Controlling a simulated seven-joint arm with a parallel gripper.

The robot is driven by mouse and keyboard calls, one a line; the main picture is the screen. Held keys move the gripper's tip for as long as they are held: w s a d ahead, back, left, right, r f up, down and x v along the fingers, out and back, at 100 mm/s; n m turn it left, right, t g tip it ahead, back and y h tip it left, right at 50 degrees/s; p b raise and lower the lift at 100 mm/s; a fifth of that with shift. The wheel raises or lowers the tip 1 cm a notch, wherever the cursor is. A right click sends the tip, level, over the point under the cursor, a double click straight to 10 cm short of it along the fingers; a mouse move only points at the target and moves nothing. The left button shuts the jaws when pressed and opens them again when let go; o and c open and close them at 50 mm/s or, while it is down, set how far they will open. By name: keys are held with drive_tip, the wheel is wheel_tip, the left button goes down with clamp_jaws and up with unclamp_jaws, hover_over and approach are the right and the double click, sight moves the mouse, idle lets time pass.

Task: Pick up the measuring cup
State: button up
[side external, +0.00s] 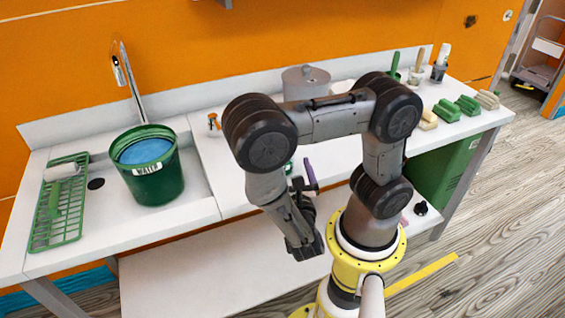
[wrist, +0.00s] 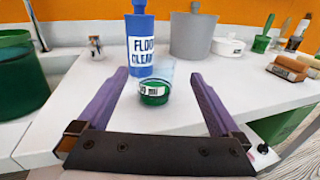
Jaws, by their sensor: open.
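The measuring cup (wrist: 154,92) is a small clear cup with green in its lower part and a white label. It stands on the white counter in the wrist view, in front of a blue floor cleaner bottle (wrist: 140,40). My gripper (wrist: 164,76) is open, its two purple fingers pointing toward the cup, which appears between their tips with space on both sides. In the side view my gripper (side external: 309,178) is at the counter's front edge, and a small green part of the cup (side external: 289,168) shows behind my arm. My arm hides most of the bottle there.
A grey pot (wrist: 193,35) stands behind the cup to the right. A green bucket (side external: 152,170) sits in the sink at left, beside a green rack (side external: 60,205). Brushes and sponges (side external: 468,104) lie along the right end. The counter between sink and cup is mostly clear.

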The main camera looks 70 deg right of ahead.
drive_tip(key=shift+a+f+n+t, duration=0.2)
drive_tip(key=shift+a+n+t, duration=0.05)
drive_tip(key=shift+n+t, duration=0.3)
drive_tip(key=shift+x, duration=3.7)
drive_tip(key=c, duration=1.3)
